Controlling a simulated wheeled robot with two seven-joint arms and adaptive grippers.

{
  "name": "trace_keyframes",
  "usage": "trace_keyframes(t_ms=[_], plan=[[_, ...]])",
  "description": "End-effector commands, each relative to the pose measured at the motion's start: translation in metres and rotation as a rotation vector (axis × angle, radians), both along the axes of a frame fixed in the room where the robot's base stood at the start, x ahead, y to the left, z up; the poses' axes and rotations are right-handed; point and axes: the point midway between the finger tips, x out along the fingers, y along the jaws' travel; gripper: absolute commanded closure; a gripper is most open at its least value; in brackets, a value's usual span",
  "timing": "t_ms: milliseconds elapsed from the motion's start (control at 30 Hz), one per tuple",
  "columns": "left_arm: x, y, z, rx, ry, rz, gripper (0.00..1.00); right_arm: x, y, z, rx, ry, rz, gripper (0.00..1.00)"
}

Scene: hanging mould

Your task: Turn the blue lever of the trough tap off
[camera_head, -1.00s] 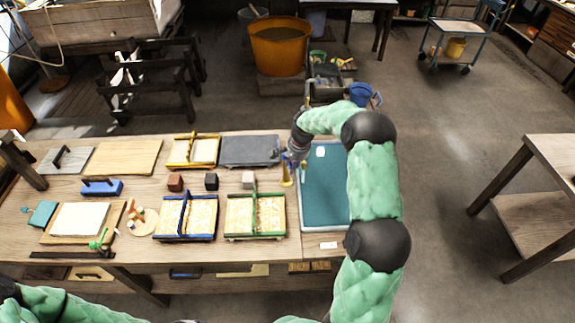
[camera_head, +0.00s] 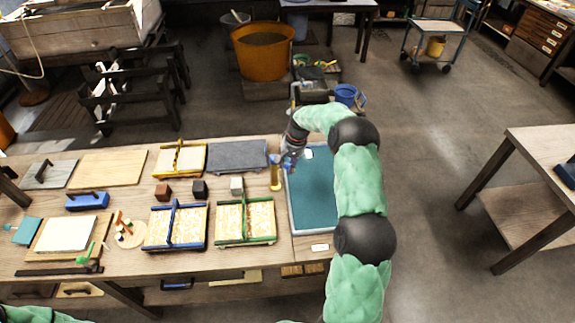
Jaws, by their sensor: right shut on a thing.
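My right gripper (camera_head: 286,164) reaches down over the back of the workbench, at the left edge of the teal-topped tray. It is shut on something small. A blue patch shows at its jaws, but I cannot tell whether it is the lever. A small brass-coloured piece (camera_head: 276,180) stands just left of and below the jaws. Behind the bench, a grey tap-like pipe (camera_head: 294,90) rises beside a low dark container; no lever can be made out on it. My left gripper is out of view.
The teal-topped tray (camera_head: 311,205) lies on the right end of the bench, partly behind my right arm. Blue (camera_head: 163,245) and green (camera_head: 273,240) frames and small blocks lie left. A blue bucket (camera_head: 346,94) and orange tub (camera_head: 263,55) stand behind.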

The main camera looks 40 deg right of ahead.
Motion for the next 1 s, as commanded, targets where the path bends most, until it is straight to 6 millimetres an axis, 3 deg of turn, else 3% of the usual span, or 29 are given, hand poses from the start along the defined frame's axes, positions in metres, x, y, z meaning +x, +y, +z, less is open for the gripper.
trace_keyframes(t_ms=[300, 333, 400, 767, 1000], plan=[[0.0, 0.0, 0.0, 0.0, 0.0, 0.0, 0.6, -0.001, -0.002, 0.0, -0.002, 0.001, -0.001, 1.0], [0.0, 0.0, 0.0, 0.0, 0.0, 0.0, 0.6, -0.001, -0.002, 0.0, -0.002, 0.001, -0.001, 0.61], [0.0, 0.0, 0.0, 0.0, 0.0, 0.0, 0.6, -0.001, -0.002, 0.0, -0.002, 0.001, -0.002, 0.46], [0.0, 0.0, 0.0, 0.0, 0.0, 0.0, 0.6, 0.0, -0.001, 0.002, -0.001, 0.0, -0.001, 0.46], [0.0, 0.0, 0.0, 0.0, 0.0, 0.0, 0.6, -0.003, -0.006, 0.032, -0.004, -0.004, -0.002, 0.46]])
